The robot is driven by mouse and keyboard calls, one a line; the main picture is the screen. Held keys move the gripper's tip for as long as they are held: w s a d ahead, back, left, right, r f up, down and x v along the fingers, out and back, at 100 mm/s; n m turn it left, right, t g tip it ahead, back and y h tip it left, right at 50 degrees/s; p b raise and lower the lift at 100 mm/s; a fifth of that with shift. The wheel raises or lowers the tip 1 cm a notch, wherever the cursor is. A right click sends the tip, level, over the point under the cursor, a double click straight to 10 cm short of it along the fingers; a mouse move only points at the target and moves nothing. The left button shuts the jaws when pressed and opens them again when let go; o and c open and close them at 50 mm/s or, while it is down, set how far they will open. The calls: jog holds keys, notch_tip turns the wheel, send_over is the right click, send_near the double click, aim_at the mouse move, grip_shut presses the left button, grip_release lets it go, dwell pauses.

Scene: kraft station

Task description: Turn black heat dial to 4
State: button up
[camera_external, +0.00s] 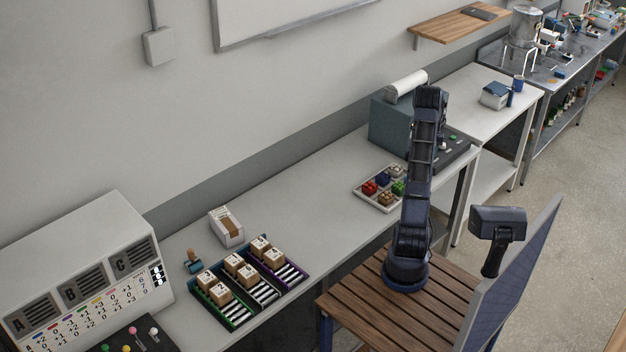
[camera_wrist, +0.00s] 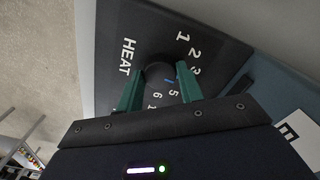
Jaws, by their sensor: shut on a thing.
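The black heat dial (camera_wrist: 158,72) is a round knob with a small blue mark on a dark panel, beside the word HEAT. My gripper (camera_wrist: 160,78) is shut on the dial, one green finger on each side of it. The numbers 1, 2, 3, 5 and 6 show around the dial; the 4 is hidden, apparently behind the right finger. The blue mark points down and right, near the 5; I cannot tell its exact setting. In the external view, the teal machine (camera_external: 388,128) stands at the bench's far end, and my arm hides the dial.
A tray of coloured blocks (camera_external: 377,203) sits on the bench in front of the machine. Boxes in dark trays (camera_external: 243,318) and a grey cabinet (camera_external: 75,245) are farther left. A white roll (camera_external: 406,84) lies on top of the machine.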

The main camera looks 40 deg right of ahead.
jog(key=shift+m, duration=0.8)
jog(key=o, duration=1)
notch_tip(320, 180, up, 11)
jog(key=shift+f, duration=0.15)
dwell(0.4)
